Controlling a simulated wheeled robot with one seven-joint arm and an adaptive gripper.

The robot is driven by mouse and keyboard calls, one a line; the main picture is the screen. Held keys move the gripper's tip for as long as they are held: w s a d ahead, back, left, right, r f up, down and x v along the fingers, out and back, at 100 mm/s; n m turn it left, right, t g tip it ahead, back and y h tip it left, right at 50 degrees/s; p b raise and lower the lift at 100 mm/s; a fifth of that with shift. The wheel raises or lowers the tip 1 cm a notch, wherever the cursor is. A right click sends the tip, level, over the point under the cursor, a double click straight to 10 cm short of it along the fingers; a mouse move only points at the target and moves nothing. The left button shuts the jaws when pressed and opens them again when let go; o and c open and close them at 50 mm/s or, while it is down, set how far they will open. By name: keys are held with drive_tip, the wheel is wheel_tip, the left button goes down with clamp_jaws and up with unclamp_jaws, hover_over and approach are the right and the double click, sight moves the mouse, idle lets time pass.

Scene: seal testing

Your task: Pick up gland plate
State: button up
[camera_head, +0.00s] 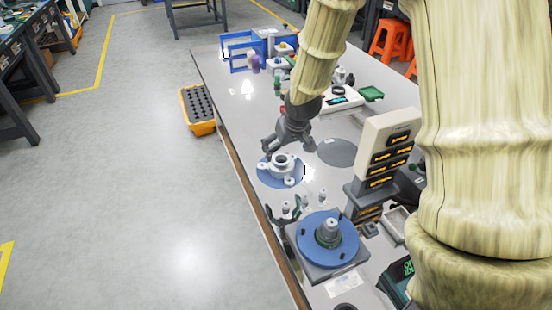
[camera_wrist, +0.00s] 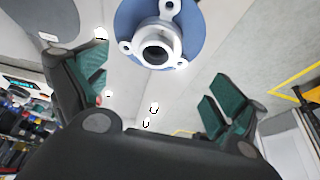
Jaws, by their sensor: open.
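The gland plate (camera_head: 283,163) appears to be the white ring-shaped flange with a raised central collar and bolt ears. It lies on a round blue pad (camera_head: 266,176) near the bench's left edge. In the wrist view the gland plate (camera_wrist: 152,45) is at the top centre, with its dark bore facing the camera. My gripper (camera_head: 287,147) is just above and behind it in the head view. Its green-padded fingers (camera_wrist: 165,88) are spread wide, with nothing between them. No contact with the plate is visible.
A test fixture with a blue disc (camera_head: 328,238) stands at the bench's near end. A display unit (camera_head: 386,150) rises to the right. Small fittings (camera_head: 308,199) stand between plate and fixture. A grey round pad (camera_head: 337,152) is bare. A yellow bin (camera_head: 198,108) is beside the bench.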

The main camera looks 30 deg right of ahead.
approach(281, 160)
drive_tip(key=shift+s+a+f, duration=0.1)
drive_tip(key=shift+a+f, duration=0.3)
drive_tip(key=shift+f, duration=0.3)
drive_tip(key=shift+s+a+f, duration=0.1)
drive_tip(key=shift+a+f, duration=0.3)
drive_tip(key=shift+f, duration=0.25)
drive_tip(key=shift+w+d+f+p, duration=0.2)
drive_tip(key=shift+w+f, duration=0.25)
drive_tip(key=shift+f, duration=0.3)
drive_tip(key=shift+w+d+f+p, duration=0.15)
drive_tip(key=shift+w+d+f, duration=0.2)
drive_tip(key=shift+f, duration=0.4)
drive_tip(key=shift+x, duration=0.95)
drive_tip(key=shift+a, duration=0.15)
drive_tip(key=c, duration=1.4)
